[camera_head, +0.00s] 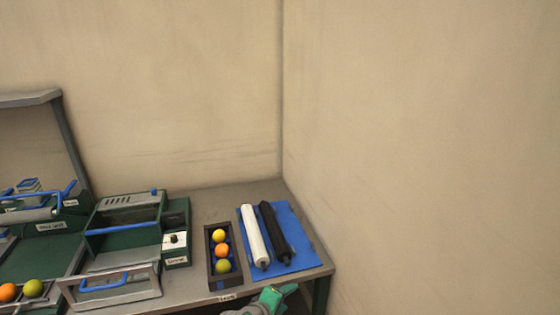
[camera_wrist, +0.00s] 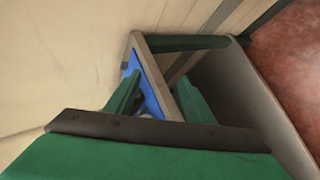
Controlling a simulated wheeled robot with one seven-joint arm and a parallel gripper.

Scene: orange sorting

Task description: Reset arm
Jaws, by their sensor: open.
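My gripper (camera_head: 272,299) shows at the bottom edge of the head view, green, by the front edge of the table near its right corner. Most of my arm is out of that view. In the wrist view my gripper (camera_wrist: 158,92) has its two green fingers apart, with nothing seen between them but part of the blue mat and table edge beyond. A dark tray (camera_head: 210,273) left of my gripper holds a yellow ball (camera_head: 219,236), an orange ball (camera_head: 222,251) and a green ball (camera_head: 223,267) in a column.
A blue mat (camera_head: 302,249) bears a white roller (camera_head: 254,237) and a black roller (camera_head: 277,235). A green machine (camera_head: 121,240) with a blue bar stands left of the tray. An orange ball (camera_head: 8,292) and a green ball (camera_head: 33,288) lie far left. Walls close the back and right.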

